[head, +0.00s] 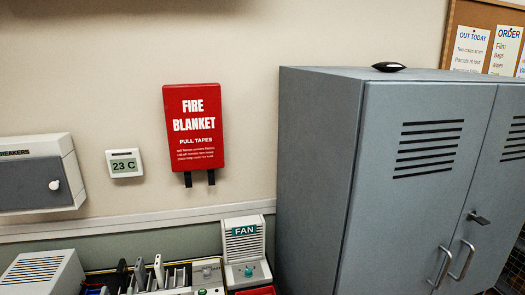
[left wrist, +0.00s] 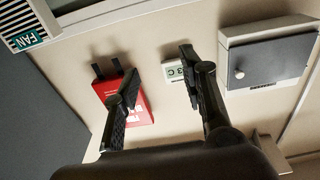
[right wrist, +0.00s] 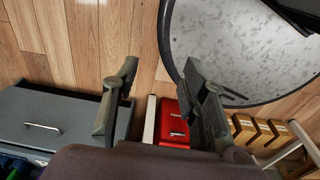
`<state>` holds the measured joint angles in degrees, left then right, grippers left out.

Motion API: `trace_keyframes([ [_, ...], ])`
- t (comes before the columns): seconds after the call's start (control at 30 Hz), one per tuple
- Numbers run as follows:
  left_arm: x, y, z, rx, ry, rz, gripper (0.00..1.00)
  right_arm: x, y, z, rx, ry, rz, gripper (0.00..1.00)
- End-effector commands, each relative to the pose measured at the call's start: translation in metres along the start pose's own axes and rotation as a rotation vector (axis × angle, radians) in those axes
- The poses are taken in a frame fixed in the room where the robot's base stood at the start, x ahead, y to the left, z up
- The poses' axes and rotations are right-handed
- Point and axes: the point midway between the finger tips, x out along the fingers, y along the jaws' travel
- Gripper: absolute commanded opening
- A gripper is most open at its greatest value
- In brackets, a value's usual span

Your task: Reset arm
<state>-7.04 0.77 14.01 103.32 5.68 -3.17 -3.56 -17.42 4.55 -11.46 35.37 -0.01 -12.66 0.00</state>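Neither arm shows in the head view. My left gripper (left wrist: 158,68) is open and empty in the left wrist view. Its fingers stand apart in front of the wall, with the red fire blanket case (left wrist: 138,108) behind the left finger and the 23 C display (left wrist: 178,73) partly behind the right one. My right gripper (right wrist: 160,75) is open and empty in the right wrist view. It points down over the wooden floor (right wrist: 95,35), with a red box (right wrist: 170,125) between and beyond its fingers.
In the head view a grey locker (head: 315,170) stands at right, with a dark object (head: 388,67) on top. A FAN unit (head: 244,245) and a rack of upright slabs (head: 150,275) stand below the wall. A round speckled tabletop (right wrist: 240,45) is near my right gripper.

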Motion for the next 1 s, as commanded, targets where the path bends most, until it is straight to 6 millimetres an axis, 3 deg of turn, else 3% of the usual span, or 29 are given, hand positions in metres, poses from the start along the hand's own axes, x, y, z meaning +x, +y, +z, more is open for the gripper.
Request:
trace_keyframes([
  [0.33,-0.024,0.024,0.026,0.028,-0.180,0.068,0.39,0.000,0.003,-0.008,-0.001,0.012,0.004,0.40],
  [0.57,-0.063,0.048,0.054,0.065,-0.385,0.136,0.39,0.000,0.004,-0.014,-0.001,0.021,0.005,0.40],
  [0.67,-0.091,0.060,0.068,0.089,-0.508,0.173,0.39,0.000,0.003,-0.011,-0.001,0.016,0.004,0.40],
  [0.8,-0.148,0.075,0.088,0.133,-0.724,0.231,0.39,0.000,0.002,-0.004,-0.001,0.007,0.002,0.40],
  [1.0,-0.222,0.084,0.101,0.188,-0.970,0.284,0.39,0.000,0.002,-0.003,0.000,0.004,0.002,0.40],
])
